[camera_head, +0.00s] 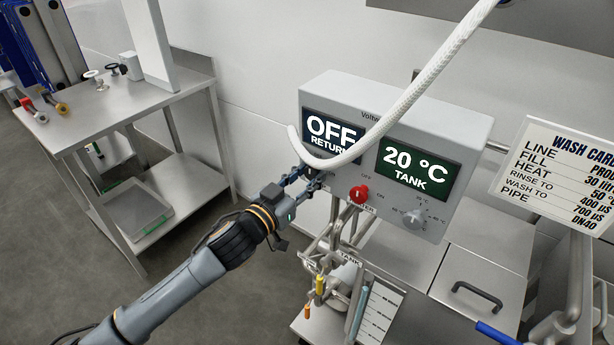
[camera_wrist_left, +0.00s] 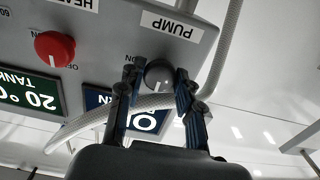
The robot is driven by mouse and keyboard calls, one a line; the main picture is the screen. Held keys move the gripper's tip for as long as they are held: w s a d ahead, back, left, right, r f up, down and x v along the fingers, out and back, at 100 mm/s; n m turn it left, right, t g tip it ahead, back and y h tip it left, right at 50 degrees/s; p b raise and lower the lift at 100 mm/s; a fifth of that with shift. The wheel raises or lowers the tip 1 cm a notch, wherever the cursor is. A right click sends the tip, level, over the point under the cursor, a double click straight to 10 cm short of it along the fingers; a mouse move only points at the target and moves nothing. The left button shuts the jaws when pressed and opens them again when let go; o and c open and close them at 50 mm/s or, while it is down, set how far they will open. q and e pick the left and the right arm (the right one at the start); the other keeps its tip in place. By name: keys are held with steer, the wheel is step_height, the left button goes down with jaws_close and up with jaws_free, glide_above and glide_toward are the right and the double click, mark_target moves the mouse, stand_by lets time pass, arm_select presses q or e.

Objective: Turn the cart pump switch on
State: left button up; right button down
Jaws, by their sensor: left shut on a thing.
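The grey control box (camera_head: 400,105) has two displays, one reading "OFF RETURN" (camera_head: 333,130) and one reading "20 °C TANK" (camera_head: 418,168). The pump switch is a dark grey round knob (camera_wrist_left: 158,74) beside the "PUMP" label (camera_wrist_left: 172,25) in the left wrist view, which appears upside down. My left gripper (camera_head: 305,174) is at the lower left of the box face. Its fingers (camera_wrist_left: 158,82) are on both sides of the knob and shut on it. In the head view the gripper and hose mostly hide this knob.
A white braided hose (camera_head: 435,75) loops in front of the box, close to my left gripper. A red knob (camera_head: 358,193) and a grey knob (camera_head: 414,217) sit further right. Pipes (camera_head: 345,235) stand below. A steel table (camera_head: 120,100) is at left.

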arm_select(q)
steer(key=shift+m, duration=0.3)
steer(key=m+p, duration=0.2)
steer(key=m, duration=0.1)
steer(key=shift+r+m, duration=0.1)
steer(key=shift+m, duration=0.3)
steer(key=m+p, duration=0.1)
steer(key=m, duration=0.3)
steer(key=shift+m+p, duration=0.3)
steer(key=m+p, duration=0.1)
steer(key=m, duration=0.7)
steer(key=shift+m+p, duration=0.3)
steer(key=shift+p, duration=0.1)
steer(key=shift+m, duration=0.3)
steer(key=o, duration=1.2)
steer(key=shift+c, duration=0.2)
